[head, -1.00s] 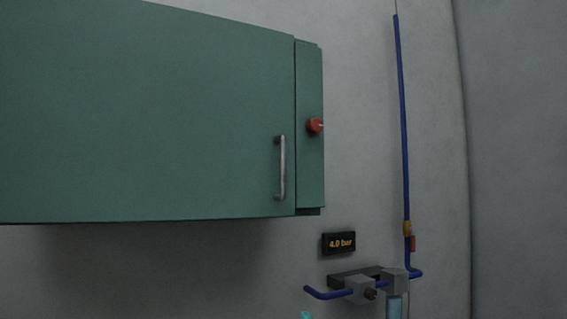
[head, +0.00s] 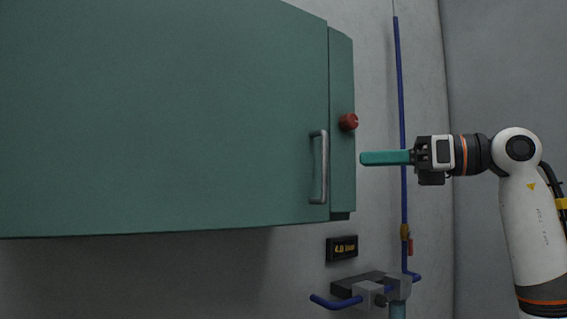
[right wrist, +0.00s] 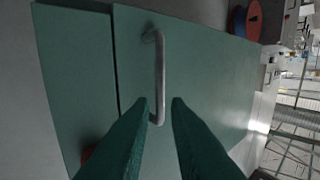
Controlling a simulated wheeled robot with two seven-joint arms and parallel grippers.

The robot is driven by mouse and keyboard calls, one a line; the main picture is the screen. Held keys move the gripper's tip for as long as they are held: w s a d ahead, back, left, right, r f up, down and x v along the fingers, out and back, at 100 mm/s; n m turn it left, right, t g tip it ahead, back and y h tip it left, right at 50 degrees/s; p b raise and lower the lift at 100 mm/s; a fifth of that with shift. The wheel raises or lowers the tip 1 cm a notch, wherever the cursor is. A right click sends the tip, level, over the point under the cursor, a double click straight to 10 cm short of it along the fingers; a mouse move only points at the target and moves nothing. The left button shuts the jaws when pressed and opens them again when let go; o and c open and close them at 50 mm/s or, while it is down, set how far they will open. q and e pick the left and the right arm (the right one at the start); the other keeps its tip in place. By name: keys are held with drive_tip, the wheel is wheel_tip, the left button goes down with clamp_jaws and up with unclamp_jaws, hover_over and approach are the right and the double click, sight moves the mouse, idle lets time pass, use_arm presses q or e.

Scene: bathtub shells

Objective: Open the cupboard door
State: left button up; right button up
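The green cupboard door (head: 180,120) is shut, flush with the narrow green panel at its right. Its upright grey metal handle (head: 319,167) sits near the door's right edge. My right gripper (head: 364,158) is to the right of the handle in the head view, with its teal fingers pointing left, apart from it. In the right wrist view the handle (right wrist: 159,75) shows ahead, lined up with the gap between my two spread fingers (right wrist: 155,103); nothing is gripped. My left gripper is not in view.
A red knob (head: 348,122) sticks out of the side panel (head: 342,180) near my right fingers. Below are a pressure display (head: 342,248) and grey fittings with blue pipes (head: 370,288). A blue vertical pipe (head: 400,90) runs behind my right gripper.

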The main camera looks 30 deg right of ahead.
drive_tip(key=p, duration=0.3)
hover_over(325, 192)
drive_tip(key=shift+w+d+r, duration=0.15)
drive_tip(key=shift+d, duration=0.1)
drive_tip(key=shift+w+a, duration=0.1)
drive_tip(key=shift+w, duration=0.05)
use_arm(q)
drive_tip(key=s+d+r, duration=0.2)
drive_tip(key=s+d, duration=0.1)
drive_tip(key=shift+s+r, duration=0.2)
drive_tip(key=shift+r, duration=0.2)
use_arm(e)
clamp_jaws()
